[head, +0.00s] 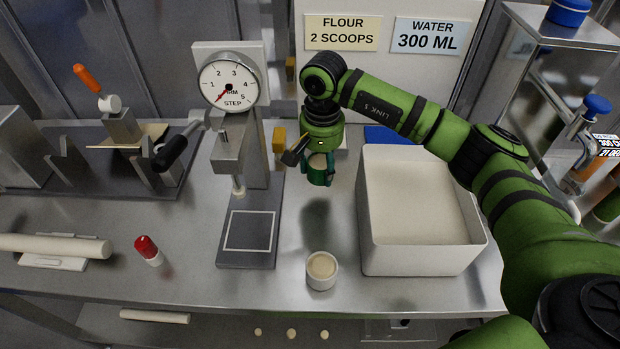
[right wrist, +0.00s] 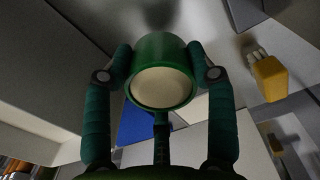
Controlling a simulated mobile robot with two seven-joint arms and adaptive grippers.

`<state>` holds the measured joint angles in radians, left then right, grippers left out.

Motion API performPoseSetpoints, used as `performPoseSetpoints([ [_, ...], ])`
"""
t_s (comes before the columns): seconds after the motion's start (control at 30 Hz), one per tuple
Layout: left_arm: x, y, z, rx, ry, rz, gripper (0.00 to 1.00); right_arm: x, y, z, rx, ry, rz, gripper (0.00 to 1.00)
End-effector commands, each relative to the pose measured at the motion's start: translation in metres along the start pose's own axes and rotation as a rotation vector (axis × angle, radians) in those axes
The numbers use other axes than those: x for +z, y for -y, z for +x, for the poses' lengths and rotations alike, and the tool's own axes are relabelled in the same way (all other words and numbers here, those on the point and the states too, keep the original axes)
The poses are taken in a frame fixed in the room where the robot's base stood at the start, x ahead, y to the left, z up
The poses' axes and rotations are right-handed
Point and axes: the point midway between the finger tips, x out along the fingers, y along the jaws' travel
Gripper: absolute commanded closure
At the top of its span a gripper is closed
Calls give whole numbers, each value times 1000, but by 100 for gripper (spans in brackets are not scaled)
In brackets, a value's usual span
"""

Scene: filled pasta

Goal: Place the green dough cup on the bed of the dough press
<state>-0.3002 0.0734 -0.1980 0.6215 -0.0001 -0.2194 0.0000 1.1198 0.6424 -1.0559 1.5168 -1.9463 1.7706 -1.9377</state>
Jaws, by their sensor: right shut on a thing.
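The green dough cup (right wrist: 165,50), with pale dough inside, is held between the fingers of my right gripper (right wrist: 160,65) in the right wrist view. In the head view the right gripper (head: 318,172) hangs above the counter, to the right of the press, and its fingers partly hide the cup (head: 319,163). The dough press has a dial (head: 229,84), a column and a dark bed (head: 247,255) with a pale square outline. The bed is bare. The right gripper is apart from the bed. My left gripper is not in view.
A white cup of dough (head: 321,271) stands on the counter right of the bed. A large white flour bin (head: 425,262) stands further right. A red-capped bottle (head: 148,250) and rolling pin (head: 50,246) lie left. The press's black handle (head: 172,153) juts left.

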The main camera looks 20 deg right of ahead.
Motion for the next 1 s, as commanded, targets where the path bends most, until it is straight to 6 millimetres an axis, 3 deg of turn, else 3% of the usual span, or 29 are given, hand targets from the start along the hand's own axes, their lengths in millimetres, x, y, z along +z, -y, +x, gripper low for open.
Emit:
performPoseSetpoints([
  [0.5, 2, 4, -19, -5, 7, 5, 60, 0, 0, 55, -1, 1, -1, 86],
  [0.87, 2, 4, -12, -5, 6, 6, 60, 0, 0, 61, -2, -2, -1, 86],
  [0.9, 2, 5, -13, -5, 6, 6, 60, 0, 0, 60, -1, -2, -1, 35],
  [0.93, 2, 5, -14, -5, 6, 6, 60, 0, 0, 60, -1, -2, -1, 23],
  [1.0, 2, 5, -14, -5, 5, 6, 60, 0, 0, 60, -1, -1, -1, 20],
])
